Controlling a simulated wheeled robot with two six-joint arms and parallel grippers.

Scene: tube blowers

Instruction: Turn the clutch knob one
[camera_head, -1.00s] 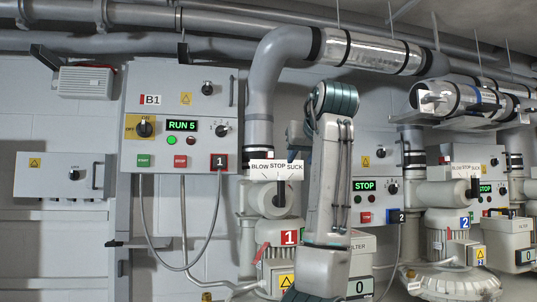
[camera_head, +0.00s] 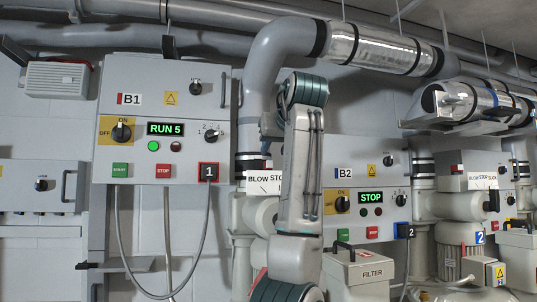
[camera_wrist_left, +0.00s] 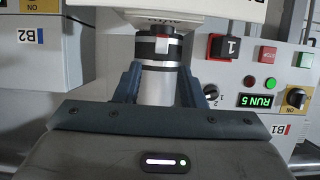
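No label reading "clutch" is legible. In the left wrist view, which is upside down, the numbered knob (camera_wrist_left: 211,91) is just right of the fingers. My left gripper (camera_head: 268,125) is partly hidden by my arm. In the wrist view its fingers (camera_wrist_left: 158,85) are spread, with a silver, black-banded pipe (camera_wrist_left: 160,78) showing between them; contact cannot be told. My right gripper is out of view.
A BLOW STOP SUCK sign (camera_head: 262,180) and a thick grey pipe (camera_head: 262,85) are close to my left arm. Panel B2 (camera_head: 345,180), reading STOP, is to the right. A filter box (camera_head: 362,275) stands below it. Cables hang under B1.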

